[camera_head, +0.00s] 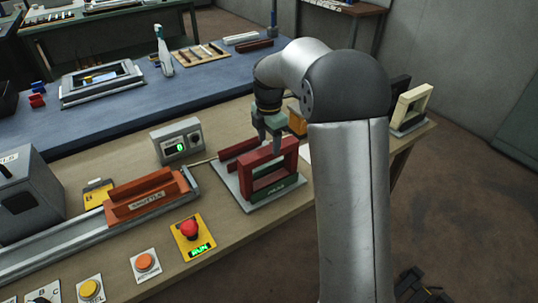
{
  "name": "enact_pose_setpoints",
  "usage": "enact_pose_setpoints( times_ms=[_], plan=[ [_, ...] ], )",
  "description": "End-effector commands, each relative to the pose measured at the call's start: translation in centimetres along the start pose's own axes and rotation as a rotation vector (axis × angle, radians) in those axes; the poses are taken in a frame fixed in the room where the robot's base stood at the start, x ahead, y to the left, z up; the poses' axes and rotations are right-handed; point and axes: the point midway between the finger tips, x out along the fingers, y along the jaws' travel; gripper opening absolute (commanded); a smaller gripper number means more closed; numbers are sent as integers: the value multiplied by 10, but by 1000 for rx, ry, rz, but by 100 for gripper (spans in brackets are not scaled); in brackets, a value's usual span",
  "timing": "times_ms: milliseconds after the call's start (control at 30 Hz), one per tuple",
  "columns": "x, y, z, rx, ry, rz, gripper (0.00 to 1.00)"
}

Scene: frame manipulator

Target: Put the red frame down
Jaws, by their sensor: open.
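The red frame (279,160) stands upright on a light grey plate (227,183) on the wooden table. A green strip (274,190) with small lettering shows at its foot. My gripper (268,139) is open just above and behind the frame's top bar. One finger tip is close to the top bar; I cannot tell whether it touches. My arm comes from the right and hides part of the area to the right of the frame.
A dark red bar (239,148) lies behind the frame on the plate. A red emergency button (189,230) and a grey box with a green display (178,142) stand to the left. A cream frame (411,105) stands at the right. A rail (70,249) runs along the left.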

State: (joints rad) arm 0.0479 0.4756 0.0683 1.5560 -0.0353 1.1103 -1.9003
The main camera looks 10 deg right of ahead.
Motion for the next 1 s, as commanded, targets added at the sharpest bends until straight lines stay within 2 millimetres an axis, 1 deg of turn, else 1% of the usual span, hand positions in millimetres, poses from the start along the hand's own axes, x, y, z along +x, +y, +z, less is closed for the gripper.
enact_pose_setpoints(
  times_ms=[33,100,200,367,467,567,667,700,733,767,800,867,900,1000],
  plan=[
    [-9,0,0,1,-1,3,58],
    [-19,0,0,1,-1,2,58],
    [-29,0,0,0,0,1,58],
    [-35,-1,0,5,1,-1,58],
    [-40,-12,-6,74,-3,1,58],
    [-47,-43,-19,268,-9,5,58],
    [-53,-93,-40,578,-13,15,58],
    [-53,-117,-49,720,-12,18,58],
    [-52,-134,-56,829,-11,22,58],
    [-50,-152,-63,936,-9,25,58],
    [-46,-175,-71,1076,-6,29,58],
    [-38,-207,-83,1274,0,34,58],
    [-33,-227,-90,1395,5,37,58],
    [-18,-267,-105,1644,19,40,58]
  ],
)
